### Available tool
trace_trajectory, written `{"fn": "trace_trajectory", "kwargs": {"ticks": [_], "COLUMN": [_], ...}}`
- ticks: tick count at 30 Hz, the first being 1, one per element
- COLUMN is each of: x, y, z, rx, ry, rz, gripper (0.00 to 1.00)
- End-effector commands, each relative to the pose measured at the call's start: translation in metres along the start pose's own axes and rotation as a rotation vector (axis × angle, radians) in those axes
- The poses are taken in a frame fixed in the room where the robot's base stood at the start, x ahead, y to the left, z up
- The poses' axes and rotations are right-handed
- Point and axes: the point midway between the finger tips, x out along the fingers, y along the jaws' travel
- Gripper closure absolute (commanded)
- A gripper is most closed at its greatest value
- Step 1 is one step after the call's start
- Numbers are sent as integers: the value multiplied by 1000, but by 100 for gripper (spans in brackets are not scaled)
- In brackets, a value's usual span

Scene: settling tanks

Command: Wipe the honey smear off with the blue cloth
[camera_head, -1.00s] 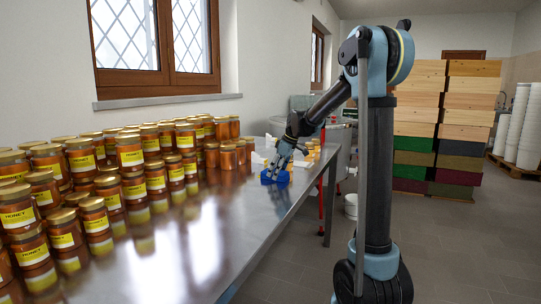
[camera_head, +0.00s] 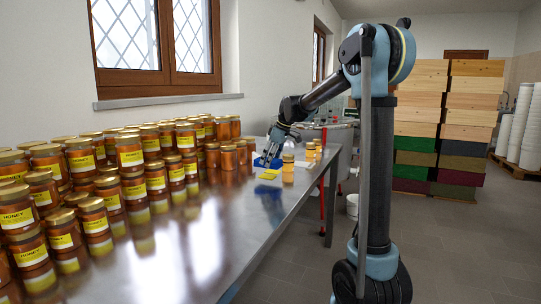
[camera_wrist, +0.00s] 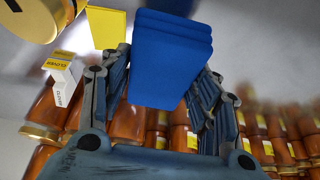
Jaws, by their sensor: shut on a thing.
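My gripper (camera_head: 271,155) is over the far part of the steel table (camera_head: 228,216). It is shut on the folded blue cloth (camera_head: 260,162), which shows beside and below the fingers. In the wrist view the blue cloth (camera_wrist: 172,58) sticks out between the two dark fingers of my gripper (camera_wrist: 165,88) and hides the table behind it. The cloth looks raised a little, but I cannot tell its gap to the table. I cannot make out a honey smear in either view.
A yellow card or pad (camera_head: 268,174) lies just in front of the gripper. A honey jar (camera_head: 288,168) stands to its right. Dense rows of honey jars (camera_head: 130,155) fill the table's left side. A white label box (camera_wrist: 62,75) shows in the wrist view. The near right table top is bare.

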Motion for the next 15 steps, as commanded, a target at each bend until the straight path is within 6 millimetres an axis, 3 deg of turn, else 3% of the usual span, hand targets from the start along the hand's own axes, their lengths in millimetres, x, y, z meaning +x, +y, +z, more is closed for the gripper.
{"fn": "trace_trajectory", "kwargs": {"ticks": [9, 15], "x": [-25, -27], "y": [0, 0], "z": [-9, -10], "rx": [1, 1], "ry": [0, 0], "rz": [0, 0], "gripper": [70, 70]}}
